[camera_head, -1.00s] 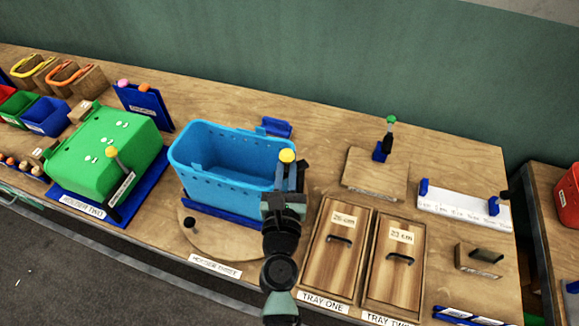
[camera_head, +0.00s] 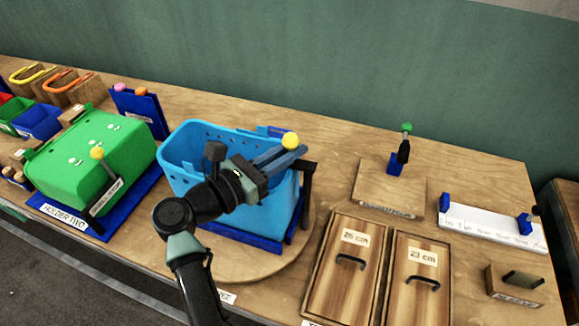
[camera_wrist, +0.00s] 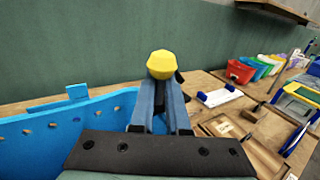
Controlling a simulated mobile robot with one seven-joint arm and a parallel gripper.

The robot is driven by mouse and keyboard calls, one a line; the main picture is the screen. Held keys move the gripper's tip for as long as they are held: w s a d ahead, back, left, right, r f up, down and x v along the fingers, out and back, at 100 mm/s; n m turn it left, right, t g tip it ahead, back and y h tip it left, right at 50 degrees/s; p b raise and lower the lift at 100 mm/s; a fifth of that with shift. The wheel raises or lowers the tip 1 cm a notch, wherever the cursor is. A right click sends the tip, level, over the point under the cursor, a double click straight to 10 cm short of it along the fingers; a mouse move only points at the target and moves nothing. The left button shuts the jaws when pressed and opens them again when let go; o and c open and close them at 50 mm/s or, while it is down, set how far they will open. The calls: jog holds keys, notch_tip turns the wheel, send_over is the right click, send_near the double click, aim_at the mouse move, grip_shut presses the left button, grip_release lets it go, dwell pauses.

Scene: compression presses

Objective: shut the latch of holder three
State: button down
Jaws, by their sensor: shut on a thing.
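Holder three is a blue base (camera_head: 235,232) on a round wooden board (camera_head: 262,268), with a light-blue perforated basket (camera_head: 262,207) seated in it. Its latch lever has a yellow knob (camera_head: 291,140), which also shows in the wrist view (camera_wrist: 161,64). A black upright part (camera_head: 308,185) stands at the basket's right side. My gripper (camera_head: 281,158) reaches across the basket from the left, its fingers shut on the lever just below the knob. My fingers hide most of the lever's shaft, so its exact tilt is unclear.
Green holder two (camera_head: 95,160) stands left, with its own yellow-knobbed lever (camera_head: 97,153). Two wooden trays with black handles (camera_head: 350,262) (camera_head: 422,284) lie right of the round board. A wooden block with a green-knobbed lever (camera_head: 390,187) stands behind them.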

jog(key=shift+w+r+m+g+h+b, duration=0.2)
jog(key=shift+r+m+g+h+b, duration=0.15)
jog(key=shift+m+g+h+b, duration=0.25)
jog(key=shift+r, duration=0.15)
jog(key=c, duration=0.9)
grip_release()
jog(key=shift+s, duration=0.1)
jog(key=shift+f, duration=0.2)
jog(key=shift+s+a+f+b, duration=0.1)
jog(key=shift+a+b, duration=0.15)
jog(key=shift+b, duration=0.1)
jog(key=b+v, duration=0.1)
jog(key=v, duration=0.3)
jog(key=b+v, duration=0.1)
jog(key=v, duration=0.3)
jog(key=b+v, duration=0.1)
jog(key=v, duration=0.3)
jog(key=shift+s+a+r, duration=0.1)
jog(key=shift+s+r, duration=0.1)
jog(key=shift+r, duration=0.1)
